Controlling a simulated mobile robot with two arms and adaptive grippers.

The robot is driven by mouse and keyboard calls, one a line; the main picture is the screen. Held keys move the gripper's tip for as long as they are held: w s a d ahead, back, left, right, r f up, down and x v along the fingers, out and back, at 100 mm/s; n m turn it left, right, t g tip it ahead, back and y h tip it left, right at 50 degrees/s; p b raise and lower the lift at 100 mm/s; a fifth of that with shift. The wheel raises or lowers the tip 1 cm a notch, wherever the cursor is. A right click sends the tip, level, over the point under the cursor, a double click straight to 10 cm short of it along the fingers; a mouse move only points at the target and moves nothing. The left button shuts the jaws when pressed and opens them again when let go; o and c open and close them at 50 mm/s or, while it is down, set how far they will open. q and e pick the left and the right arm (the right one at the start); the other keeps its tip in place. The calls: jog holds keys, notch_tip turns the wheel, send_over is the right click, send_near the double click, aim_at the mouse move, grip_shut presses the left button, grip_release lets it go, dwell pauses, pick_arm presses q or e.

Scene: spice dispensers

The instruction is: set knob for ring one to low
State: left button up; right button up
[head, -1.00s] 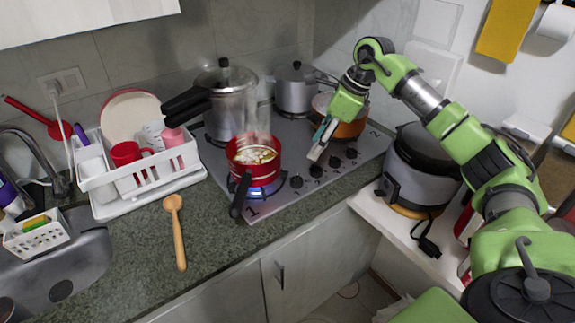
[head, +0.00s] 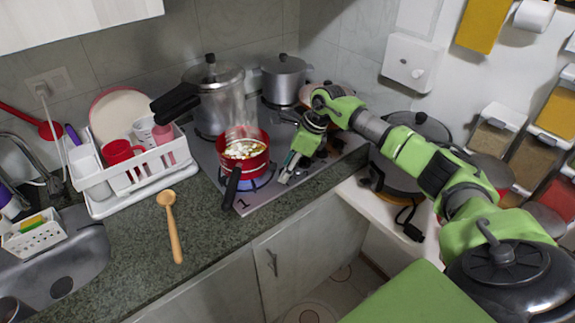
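A red pot (head: 245,152) with pale pieces of food stands on ring one, the front burner marked "1" on the steel stove (head: 243,204). A blue flame (head: 259,182) shows under the pot, and vapour rises from it. A row of dark knobs runs along the stove's right front edge; a far one (head: 337,144) shows clear of the gripper. My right gripper (head: 288,174) points down at the near end of this row, next to ring one. It covers the nearest knob, so contact and the knob's setting cannot be made out. Its finger gap is too small to judge. My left gripper is out of view.
A pressure cooker (head: 212,95) and a grey pot (head: 283,78) stand at the back of the stove. A white dish rack (head: 135,185) and a wooden spoon (head: 171,228) are on the counter to the left. A dark-lidded cooker (head: 395,172) stands right of the stove under my arm.

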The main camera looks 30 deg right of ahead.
jog(key=shift+c, duration=0.3)
jog(key=c, duration=1)
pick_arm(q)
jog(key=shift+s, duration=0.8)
pick_arm(e)
jog(key=shift+c, duration=0.2)
